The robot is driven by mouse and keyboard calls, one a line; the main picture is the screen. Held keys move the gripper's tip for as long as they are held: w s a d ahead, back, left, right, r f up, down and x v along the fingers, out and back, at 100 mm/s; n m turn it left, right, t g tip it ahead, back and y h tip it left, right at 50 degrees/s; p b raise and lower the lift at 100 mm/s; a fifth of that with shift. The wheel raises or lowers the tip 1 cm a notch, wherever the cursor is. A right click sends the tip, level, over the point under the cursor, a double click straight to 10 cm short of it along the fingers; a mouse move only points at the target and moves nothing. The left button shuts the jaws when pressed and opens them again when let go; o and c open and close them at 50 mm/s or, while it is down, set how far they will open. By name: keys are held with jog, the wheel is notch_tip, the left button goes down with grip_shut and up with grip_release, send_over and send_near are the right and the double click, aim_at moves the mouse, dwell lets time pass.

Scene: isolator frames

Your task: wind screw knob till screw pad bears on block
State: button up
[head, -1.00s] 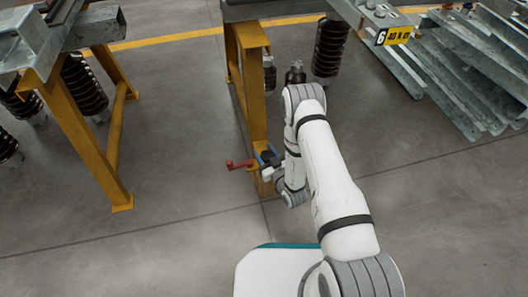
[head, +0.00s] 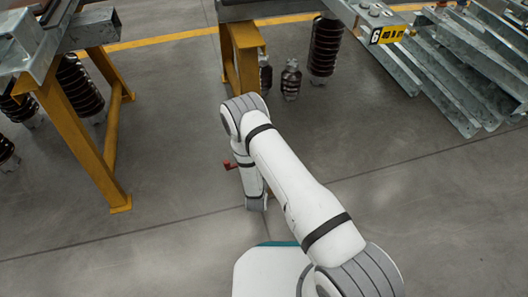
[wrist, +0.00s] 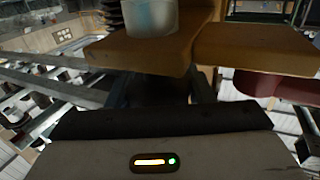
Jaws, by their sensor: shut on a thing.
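In the wrist view my gripper (wrist: 160,88) is shut on a dark thing deep in shadow, which I take for the screw knob; its shape is mostly hidden. A red part (wrist: 270,86) lies to the right, beyond the jaws. The same red part (head: 229,165) pokes out at the left of my forearm in the head view, where my arm hides the gripper. A yellow-brown steel piece (wrist: 240,48) spans just above the jaws. I cannot make out the screw pad or the block, or whether they touch.
The yellow trestle leg (head: 245,65) stands behind my arm. Another yellow trestle (head: 85,130) is at the left. Dark ribbed insulators (head: 326,48) stand behind, and galvanised steel sections (head: 450,80) are stacked at the right. The floor between the trestles is clear.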

dwell(0.4)
jog(key=o, duration=1)
jog(key=shift+c, duration=0.2)
